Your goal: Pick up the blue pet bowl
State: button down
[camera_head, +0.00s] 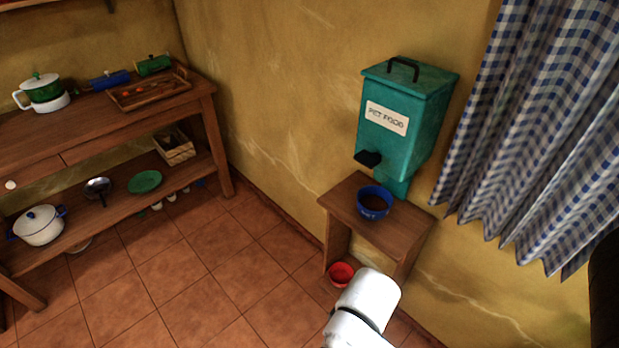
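The blue pet bowl (373,213) stands upright on top of a small wooden stand (345,203), in the right half of the head view. Something brown fills its inside, and a light mark shows on its front. It sits below and in front of a teal pet food dispenser (401,131) with a black spout. A white rounded part of my arm rises from the bottom edge, in front of the stand and lower than the bowl in the picture. My gripper's fingers do not show. Nothing is seen touching the bowl except the stand.
A red bowl (342,272) is low by the stand, partly behind my arm. A checked curtain (545,120) hangs at the right. A wooden shelf table (70,143) with pots and trays stands at the left. The tiled floor (190,270) between is clear.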

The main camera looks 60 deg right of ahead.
aim_at(373, 202)
jog(key=z, duration=1.3)
